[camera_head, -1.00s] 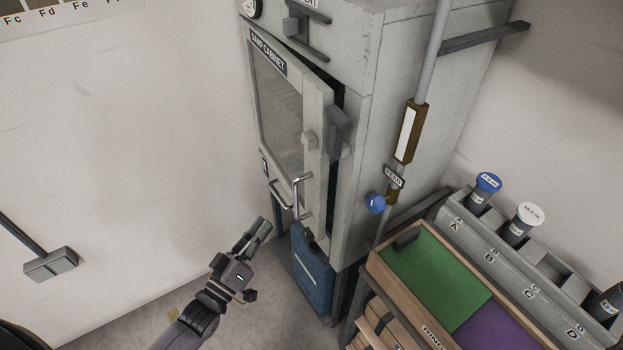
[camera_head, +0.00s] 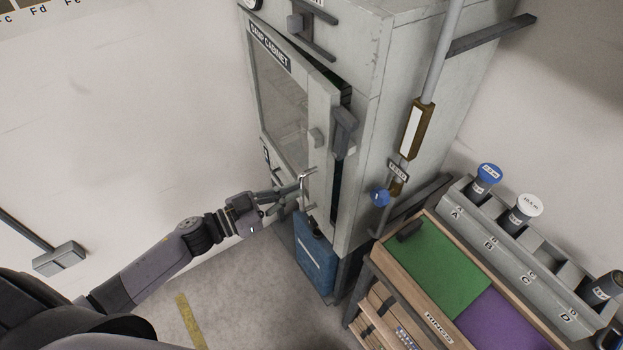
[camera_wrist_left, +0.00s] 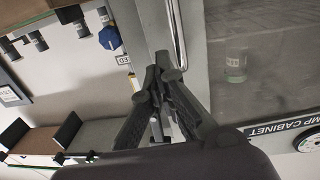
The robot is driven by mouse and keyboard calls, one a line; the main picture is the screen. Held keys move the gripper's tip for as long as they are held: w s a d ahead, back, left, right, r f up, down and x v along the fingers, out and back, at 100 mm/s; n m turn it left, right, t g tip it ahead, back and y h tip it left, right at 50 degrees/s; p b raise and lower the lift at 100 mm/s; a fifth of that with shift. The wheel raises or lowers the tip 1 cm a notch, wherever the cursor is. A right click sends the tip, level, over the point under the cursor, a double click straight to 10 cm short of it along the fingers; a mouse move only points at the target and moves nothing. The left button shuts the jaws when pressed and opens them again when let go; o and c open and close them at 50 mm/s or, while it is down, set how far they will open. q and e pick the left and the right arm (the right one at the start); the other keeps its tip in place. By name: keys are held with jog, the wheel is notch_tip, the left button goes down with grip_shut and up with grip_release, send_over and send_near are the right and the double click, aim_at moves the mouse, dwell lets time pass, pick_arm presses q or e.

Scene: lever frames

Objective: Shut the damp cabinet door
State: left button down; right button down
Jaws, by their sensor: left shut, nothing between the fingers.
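The damp cabinet (camera_head: 365,120) is grey and stands against the wall. Its door (camera_head: 322,130), with a glass pane (camera_head: 280,105) and a label, is slightly ajar; a dark gap shows along its right edge. My left gripper (camera_head: 298,188) is shut and empty, at the lower part of the door beside the metal bar handle (camera_head: 305,182). In the left wrist view the fingertips (camera_wrist_left: 165,68) are close to the door face and the handle (camera_wrist_left: 176,35); I cannot tell whether they touch. A grey latch (camera_head: 344,130) sits by the door's edge. My right gripper is not in view.
A blue container (camera_head: 315,262) stands below the door. A blue knob (camera_head: 380,197) and a vertical pipe (camera_head: 437,60) are at the cabinet's right side. A bench with a green mat (camera_head: 440,270) and a rack of capped tubes (camera_head: 520,255) stands right. Floor at left is clear.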

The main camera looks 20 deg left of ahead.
aim_at(323, 180)
pick_arm(q)
jog(key=p+x, duration=0.1)
jog(key=x, duration=0.3)
jog(key=shift+w+d+r, duration=0.1)
jog(key=shift+d+r, duration=0.05)
jog(key=shift+w+d, duration=0.35)
jog(key=shift+n+t+y, duration=0.6)
jog(key=shift+y, duration=0.1)
jog(key=p+x, duration=0.1)
jog(key=x, duration=0.3)
jog(key=shift+w+d, duration=0.2)
jog(key=shift+d, duration=0.25)
jog(key=shift+r, duration=0.1)
